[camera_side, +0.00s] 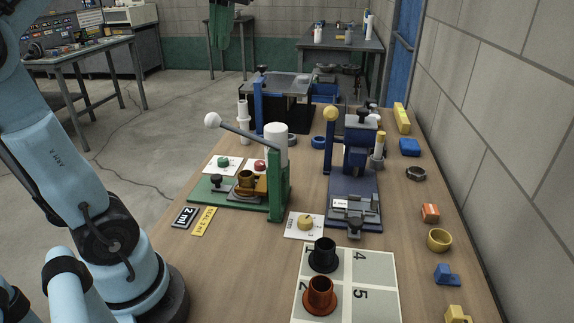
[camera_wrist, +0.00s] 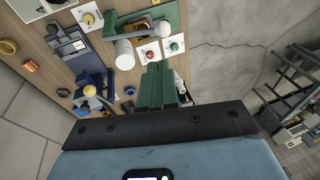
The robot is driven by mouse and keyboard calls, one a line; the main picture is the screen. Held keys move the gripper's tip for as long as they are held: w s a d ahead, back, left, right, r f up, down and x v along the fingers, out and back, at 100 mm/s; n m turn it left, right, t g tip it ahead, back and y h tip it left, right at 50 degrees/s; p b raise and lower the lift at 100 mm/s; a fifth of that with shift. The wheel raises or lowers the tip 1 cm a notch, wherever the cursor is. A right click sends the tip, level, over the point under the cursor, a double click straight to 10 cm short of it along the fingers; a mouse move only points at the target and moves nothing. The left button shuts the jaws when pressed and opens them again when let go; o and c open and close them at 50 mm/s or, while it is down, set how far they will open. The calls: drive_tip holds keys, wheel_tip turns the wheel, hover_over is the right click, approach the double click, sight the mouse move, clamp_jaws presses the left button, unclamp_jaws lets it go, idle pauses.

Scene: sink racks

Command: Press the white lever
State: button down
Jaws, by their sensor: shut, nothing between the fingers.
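The white lever is a grey bar with a round white knob (camera_side: 212,120), slanting up and left from the green press (camera_side: 278,190). Its knob also shows in the wrist view (camera_wrist: 164,28), in front of the green press (camera_wrist: 137,14). My gripper (camera_wrist: 157,68) has dark green fingers held together with nothing between them. In the side view the green fingers hang at the top, beyond and above the lever. They are clear of the knob; the exact gap is hard to judge.
A blue press (camera_side: 355,185) with a yellow-knobbed lever (camera_side: 330,114) stands right of the green one. A white cylinder (camera_side: 276,135) stands behind the green press. Button cards, a numbered mat (camera_side: 372,290) with two cups, and small blocks occupy the wooden table.

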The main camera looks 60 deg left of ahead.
sight(213, 114)
drive_tip(key=shift+s+r, duration=0.2)
drive_tip(key=shift+r, duration=0.05)
drive_tip(key=shift+a+f, duration=0.1)
drive_tip(key=shift+f, duration=0.05)
drive_tip(key=x, duration=1.3)
drive_tip(key=shift+s+a+f, duration=0.1)
drive_tip(key=shift+a+f, duration=0.05)
drive_tip(key=shift+f, duration=0.2)
